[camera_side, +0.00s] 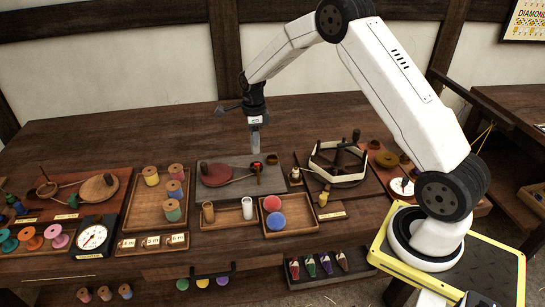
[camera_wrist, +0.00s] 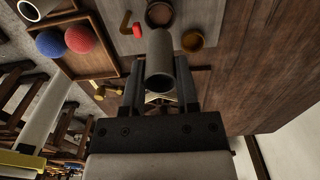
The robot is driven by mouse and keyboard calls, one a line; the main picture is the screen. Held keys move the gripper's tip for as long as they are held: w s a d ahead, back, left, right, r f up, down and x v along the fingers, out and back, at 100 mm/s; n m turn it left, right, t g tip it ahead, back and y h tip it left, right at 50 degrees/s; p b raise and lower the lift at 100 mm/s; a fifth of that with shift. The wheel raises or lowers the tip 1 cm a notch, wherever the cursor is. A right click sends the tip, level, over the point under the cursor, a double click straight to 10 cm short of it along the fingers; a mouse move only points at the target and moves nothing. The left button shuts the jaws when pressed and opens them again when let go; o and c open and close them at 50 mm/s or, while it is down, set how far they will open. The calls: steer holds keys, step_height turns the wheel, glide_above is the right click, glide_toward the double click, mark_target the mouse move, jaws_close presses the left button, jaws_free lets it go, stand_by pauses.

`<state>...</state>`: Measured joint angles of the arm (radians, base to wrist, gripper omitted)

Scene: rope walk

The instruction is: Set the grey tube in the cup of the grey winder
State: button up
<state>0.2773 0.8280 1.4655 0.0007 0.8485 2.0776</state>
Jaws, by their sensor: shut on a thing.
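My gripper (camera_side: 255,125) is shut on a grey tube (camera_side: 255,144), which hangs upright below the jaws. The grey winder (camera_side: 215,163) is a grey board with a dark red disc (camera_side: 217,174) and a belt. At its right end a brown cup (camera_side: 272,159) stands beside a small red part. The tube is above and apart from the board. In the wrist view a dark round cup (camera_wrist: 160,14) shows just beyond the tube, and a brass-coloured ring (camera_wrist: 192,40) beside it.
A tray (camera_side: 225,223) in front holds a tan tube and a pale tube. Beside it a tray holds a red ball (camera_side: 271,203) and a blue ball (camera_side: 276,221). A board with a hexagonal frame (camera_side: 338,163) is at the right; a spool tray (camera_side: 145,205) is at the left.

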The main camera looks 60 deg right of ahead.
mark_target(256, 152)
steer(key=shift+f, duration=2.2)
steer(key=shift+f, duration=1.15)
steer(key=o, duration=1.3)
steer(key=shift+r, duration=0.1)
steer(key=shift+r, duration=3.9)
